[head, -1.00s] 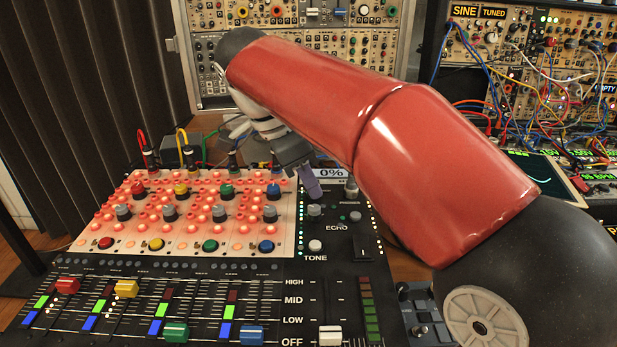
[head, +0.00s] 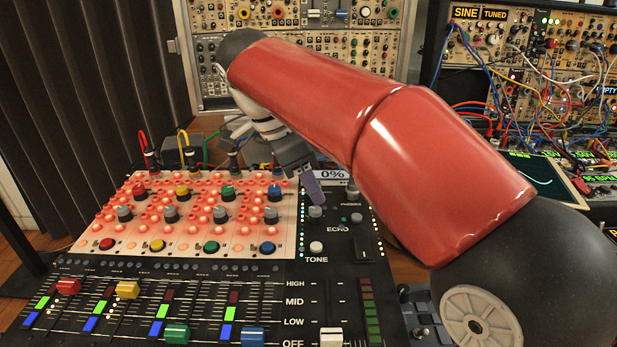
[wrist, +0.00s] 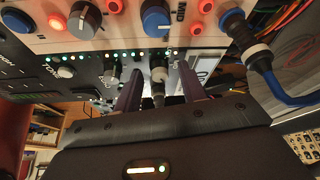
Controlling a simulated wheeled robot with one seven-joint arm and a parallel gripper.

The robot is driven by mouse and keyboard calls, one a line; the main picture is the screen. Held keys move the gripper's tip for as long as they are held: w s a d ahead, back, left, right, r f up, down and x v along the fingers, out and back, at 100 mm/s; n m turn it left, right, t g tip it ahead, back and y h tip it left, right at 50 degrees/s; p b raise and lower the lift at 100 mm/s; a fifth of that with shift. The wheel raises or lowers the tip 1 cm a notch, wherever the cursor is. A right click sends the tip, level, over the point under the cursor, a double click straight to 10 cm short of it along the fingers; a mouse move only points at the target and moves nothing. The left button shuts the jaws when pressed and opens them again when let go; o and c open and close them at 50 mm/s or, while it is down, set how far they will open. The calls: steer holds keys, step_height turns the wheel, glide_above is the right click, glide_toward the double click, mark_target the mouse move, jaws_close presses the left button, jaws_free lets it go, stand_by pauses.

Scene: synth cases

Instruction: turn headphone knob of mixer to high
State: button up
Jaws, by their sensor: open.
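The mixer (head: 200,262) lies in front of me with its 0% display (head: 332,174) lit. The headphone knob (head: 352,188) is a small grey knob above the PHONES label, right of the purple fingertip of my gripper (head: 314,190). In the wrist view my gripper (wrist: 158,92) is open. A grey knob (wrist: 158,74), apparently the headphone one, stands between its two purple fingers. I cannot tell whether either finger touches it. The pointer direction of the knob is too small to read.
The echo knob (head: 315,212) and the white tone knob (head: 316,246) stand close by. The pad panel (head: 118,238) with lit buttons and coloured knobs is to the left. Plugged cables (head: 190,150) rise behind it. Sliders fill the front.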

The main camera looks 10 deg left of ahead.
steer(key=shift+r, duration=0.1)
steer(key=v, duration=0.7)
steer(key=shift+a+r, duration=0.2)
steer(key=shift+r, duration=0.05)
steer(key=shift+s, duration=0.1)
steer(key=shift+s+d, duration=0.1)
